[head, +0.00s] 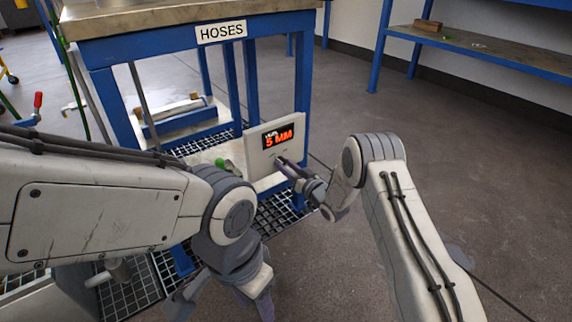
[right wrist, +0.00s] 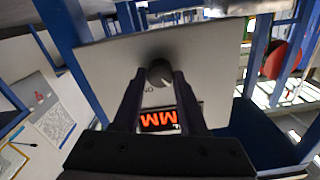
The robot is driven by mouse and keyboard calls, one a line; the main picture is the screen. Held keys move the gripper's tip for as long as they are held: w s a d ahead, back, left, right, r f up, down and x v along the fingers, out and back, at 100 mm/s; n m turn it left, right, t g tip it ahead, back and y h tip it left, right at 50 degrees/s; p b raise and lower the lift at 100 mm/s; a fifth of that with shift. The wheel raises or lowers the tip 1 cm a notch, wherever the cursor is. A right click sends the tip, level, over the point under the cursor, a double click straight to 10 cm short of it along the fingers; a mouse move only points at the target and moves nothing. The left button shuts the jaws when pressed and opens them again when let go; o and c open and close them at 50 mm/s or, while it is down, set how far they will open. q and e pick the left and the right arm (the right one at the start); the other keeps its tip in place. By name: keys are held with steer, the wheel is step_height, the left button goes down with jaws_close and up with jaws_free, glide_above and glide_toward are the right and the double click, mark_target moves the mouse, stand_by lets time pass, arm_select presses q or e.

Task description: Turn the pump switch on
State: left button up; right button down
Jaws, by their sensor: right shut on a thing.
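The pump switch is a dark round knob (right wrist: 160,72) on a pale panel (right wrist: 218,62), which shows upside down in the right wrist view. Part of an "ON" label shows beside the knob, and a small light mark is on the knob's edge. In the head view the panel (head: 262,158) hangs on the blue bench frame, with a lit red display (head: 278,136) reading "5 MM". My right gripper (head: 281,162) is at the panel, its fingers (right wrist: 160,78) shut on the knob from both sides. My left gripper (head: 222,300) is low in front, away from the panel; its fingertips are unclear.
A blue bench labelled "HOSES" (head: 221,28) stands behind the panel. Dark floor grating (head: 275,215) lies below it. A blue shelf (head: 490,52) is at the far right. The floor (head: 440,130) to the right is clear.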

steer(key=m+p, duration=0.2)
steer(key=m, duration=0.1)
steer(key=shift+r+p, duration=0.1)
steer(key=shift+p, duration=0.25)
steer(key=m+p, duration=0.2)
steer(key=m, duration=0.2)
steer(key=m+p, duration=0.1)
steer(key=m, duration=0.2)
steer(key=shift+m+p, duration=0.3)
steer(key=shift+p, duration=0.1)
steer(key=shift+f+m+p, duration=0.15)
steer(key=shift+m+p, duration=0.2)
steer(key=shift+m, duration=0.75)
steer(key=shift+f+m+p, duration=0.1)
steer(key=shift+m+p, duration=0.2)
steer(key=shift+m, duration=0.8)
steer(key=shift+c, duration=2.2)
jaws_free()
